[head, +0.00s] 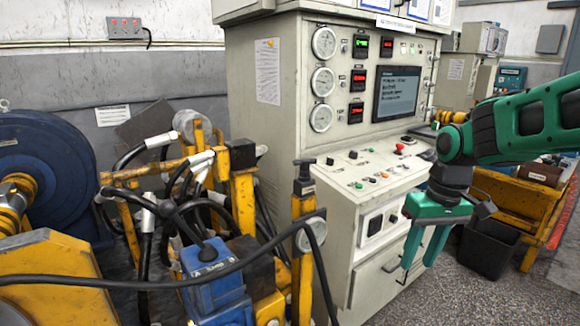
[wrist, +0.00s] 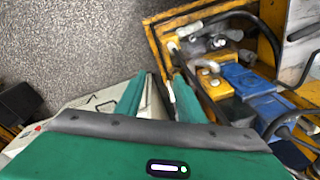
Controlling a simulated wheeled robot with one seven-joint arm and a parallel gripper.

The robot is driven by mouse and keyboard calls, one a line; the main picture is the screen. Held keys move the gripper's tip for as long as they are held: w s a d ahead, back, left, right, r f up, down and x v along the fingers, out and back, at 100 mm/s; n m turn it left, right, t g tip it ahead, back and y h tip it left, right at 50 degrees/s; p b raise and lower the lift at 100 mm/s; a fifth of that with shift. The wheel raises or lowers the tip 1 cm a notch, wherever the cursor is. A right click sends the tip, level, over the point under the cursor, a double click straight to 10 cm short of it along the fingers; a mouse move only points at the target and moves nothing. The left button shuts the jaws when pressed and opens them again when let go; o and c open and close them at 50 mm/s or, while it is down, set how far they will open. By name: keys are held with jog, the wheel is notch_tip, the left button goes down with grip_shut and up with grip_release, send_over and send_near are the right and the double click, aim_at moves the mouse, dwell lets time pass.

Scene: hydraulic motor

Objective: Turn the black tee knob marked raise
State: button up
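A black tee-shaped knob (head: 304,164) stands upright on top of a yellow post left of the console in the head view. A small label plate sits just below it, too small to read. My gripper (head: 418,266) hangs to the right, in front of the console's lower cabinet, well apart from the knob. Its two green fingers point down and are spread, with nothing between them. The wrist view shows the fingers (wrist: 159,80) apart too. I cannot make out the tee knob clearly in the wrist view.
A blue box (head: 215,290) with a black lever, yellow frames and black hoses crowd the left. A black hose crosses low in front. A dark bin (head: 487,248) stands at right.

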jog(key=w+a+r+n+y, duration=0.2)
jog(key=w+a+n+y, duration=0.15)
jog(key=w+a, duration=0.5)
jog(key=w+a+r+n+y, duration=0.15)
jog(key=w+a+n, duration=0.35)
jog(key=a, duration=0.7)
jog(key=w+a+r+n+g+y, duration=0.2)
jog(key=w+a+r+n+y, duration=0.15)
jog(key=a+r, duration=0.3)
notch_tip(320, 180, up, 10)
jog(key=n+g+y, duration=0.3)
jog(key=n+y, duration=0.5)
send_over(310, 160)
jog(key=shift+r+h, duration=0.15)
jog(key=shift+h, duration=0.1)
jog(key=w+d+f+n, duration=0.2)
jog(key=d+f, duration=0.2)
jog(key=f, duration=0.4)
jog(key=x, duration=1)
jog(key=shift+a+r, duration=0.25)
jog(key=shift+r, duration=0.05)
jog(key=shift+s, duration=0.1)
jog(key=shift+c, duration=0.3)
